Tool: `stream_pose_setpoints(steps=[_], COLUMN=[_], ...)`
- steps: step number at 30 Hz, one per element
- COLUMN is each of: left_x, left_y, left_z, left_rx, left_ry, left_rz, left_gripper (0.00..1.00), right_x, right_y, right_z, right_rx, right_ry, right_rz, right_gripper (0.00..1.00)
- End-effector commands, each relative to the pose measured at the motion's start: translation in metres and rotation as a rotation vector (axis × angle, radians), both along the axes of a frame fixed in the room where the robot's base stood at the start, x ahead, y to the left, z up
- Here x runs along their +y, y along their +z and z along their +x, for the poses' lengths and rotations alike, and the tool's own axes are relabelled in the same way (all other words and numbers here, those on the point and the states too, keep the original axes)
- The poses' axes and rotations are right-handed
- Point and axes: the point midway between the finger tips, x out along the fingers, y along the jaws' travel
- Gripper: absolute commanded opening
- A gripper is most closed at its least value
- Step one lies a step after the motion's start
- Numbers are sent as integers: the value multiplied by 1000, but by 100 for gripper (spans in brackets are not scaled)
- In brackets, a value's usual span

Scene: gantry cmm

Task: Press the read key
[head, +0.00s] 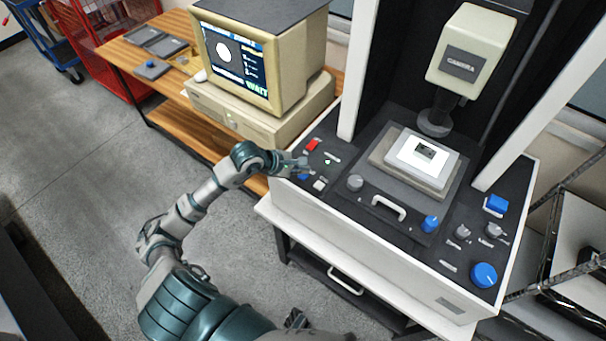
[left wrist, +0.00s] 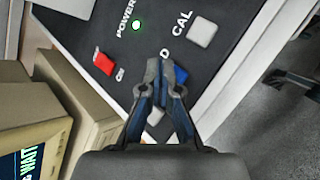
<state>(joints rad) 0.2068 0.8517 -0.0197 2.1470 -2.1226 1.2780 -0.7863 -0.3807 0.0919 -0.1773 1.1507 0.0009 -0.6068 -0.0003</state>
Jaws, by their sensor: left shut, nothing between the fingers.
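A blue key (head: 303,177) sits on the dark left panel of the machine. In the left wrist view the blue key (left wrist: 180,75) is partly hidden behind my fingertips, and only the letter D of a label shows beside it. My left gripper (head: 299,166) is shut and empty over this panel, right at the key; I cannot tell whether it touches. Its closed tips (left wrist: 161,68) also show in the left wrist view. A white key marked CAL (left wrist: 202,32) lies next to the blue one. My right gripper is not in view.
A red switch (left wrist: 103,63) and a lit green power lamp (left wrist: 136,25) share the panel. A computer (head: 238,60) showing WAIT stands on a wooden bench to the left. The camera head (head: 468,60) hangs over a stage (head: 380,160). Knobs and another blue key (head: 496,205) lie right.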

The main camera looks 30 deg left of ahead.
Motion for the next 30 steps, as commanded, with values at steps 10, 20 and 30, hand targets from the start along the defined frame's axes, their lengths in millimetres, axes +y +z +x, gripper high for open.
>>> stream_pose_setpoints(steps=[10,20,30], left_x=[0,0,0], left_y=[20,50,50], left_z=[0,0,0], left_rx=[-4,-2,0], left_ry=[0,0,0], left_rz=[1,0,0], left_gripper=[0,0,0], right_x=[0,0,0], right_y=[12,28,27], right_z=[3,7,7], right_rx=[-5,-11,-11], right_ry=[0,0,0], right_rz=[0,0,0], right_gripper=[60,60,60])
